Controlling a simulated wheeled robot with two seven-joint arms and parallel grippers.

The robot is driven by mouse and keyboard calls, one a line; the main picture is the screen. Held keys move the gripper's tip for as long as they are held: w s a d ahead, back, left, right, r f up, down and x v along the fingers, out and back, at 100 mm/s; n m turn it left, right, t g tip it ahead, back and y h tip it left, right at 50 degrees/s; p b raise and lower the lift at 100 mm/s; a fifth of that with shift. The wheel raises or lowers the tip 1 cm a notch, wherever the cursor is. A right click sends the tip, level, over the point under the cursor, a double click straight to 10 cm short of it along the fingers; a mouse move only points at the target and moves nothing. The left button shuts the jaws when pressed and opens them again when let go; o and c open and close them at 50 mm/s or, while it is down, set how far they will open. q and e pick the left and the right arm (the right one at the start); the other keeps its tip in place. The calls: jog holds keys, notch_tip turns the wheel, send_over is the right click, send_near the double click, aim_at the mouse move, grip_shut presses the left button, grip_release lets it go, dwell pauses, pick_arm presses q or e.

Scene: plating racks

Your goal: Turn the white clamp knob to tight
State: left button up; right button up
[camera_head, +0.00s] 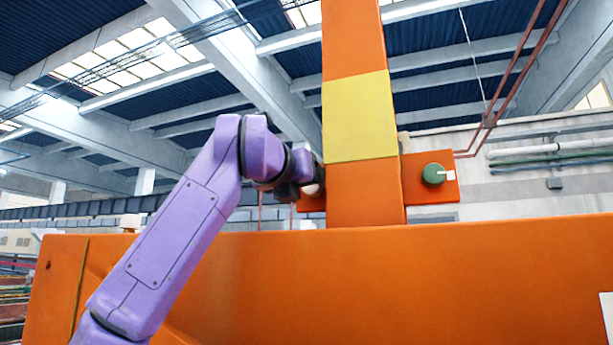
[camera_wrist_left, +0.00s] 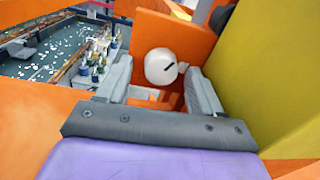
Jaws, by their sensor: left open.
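A sliver of the white knob (camera_head: 314,188) shows in the head view, mostly hidden behind my left gripper (camera_head: 303,172). In the left wrist view my left gripper (camera_wrist_left: 160,82) is open, with one grey finger on each side of the knob. I cannot tell whether either finger touches it. My right gripper is out of view.
An orange post (camera_head: 363,203) with a yellow band (camera_head: 360,117) rises just right of my left gripper. A green knob (camera_head: 434,174) with a white pointer sits on its right side. A wide orange beam (camera_head: 420,280) crosses below. A tank (camera_wrist_left: 50,55) lies beyond.

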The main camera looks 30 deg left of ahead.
pick_arm(q)
jog(key=shift+w, duration=0.1)
jog(key=c, duration=1.1)
jog(key=shift+o, duration=0.2)
jog(key=shift+r+m, duration=0.1)
jog(key=shift+m, duration=0.2)
jog(key=m+p, duration=0.3)
jog(key=m, duration=0.1)
jog(key=shift+r+m, duration=0.15)
jog(key=shift+m, duration=0.15)
jog(key=m+p, duration=0.2)
jog(key=m, duration=0.1)
jog(key=shift+g, duration=0.3)
jog(key=shift+m+p, duration=0.8)
jog(key=shift+m, duration=0.9)
